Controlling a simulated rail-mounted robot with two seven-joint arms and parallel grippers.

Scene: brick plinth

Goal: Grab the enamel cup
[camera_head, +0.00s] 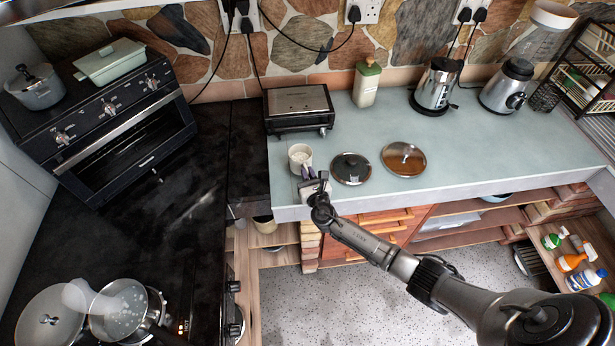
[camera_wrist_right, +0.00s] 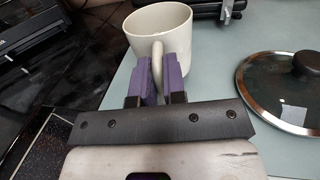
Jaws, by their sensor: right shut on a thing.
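The enamel cup (camera_head: 300,155) is off-white and stands upright near the front left corner of the pale counter. My right gripper (camera_head: 308,176) reaches it from the front. In the right wrist view the cup (camera_wrist_right: 160,28) has its handle toward me, and the purple fingertips of my right gripper (camera_wrist_right: 158,77) are shut on that handle, one on each side. I cannot tell whether the cup's base touches the counter. My left gripper is not in view.
A glass lid (camera_head: 351,168) and a brown lid (camera_head: 404,159) lie right of the cup. A black grill (camera_head: 299,108) stands behind it. A dark stove top (camera_head: 170,220) lies to the left. The counter's front right (camera_head: 480,165) is clear.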

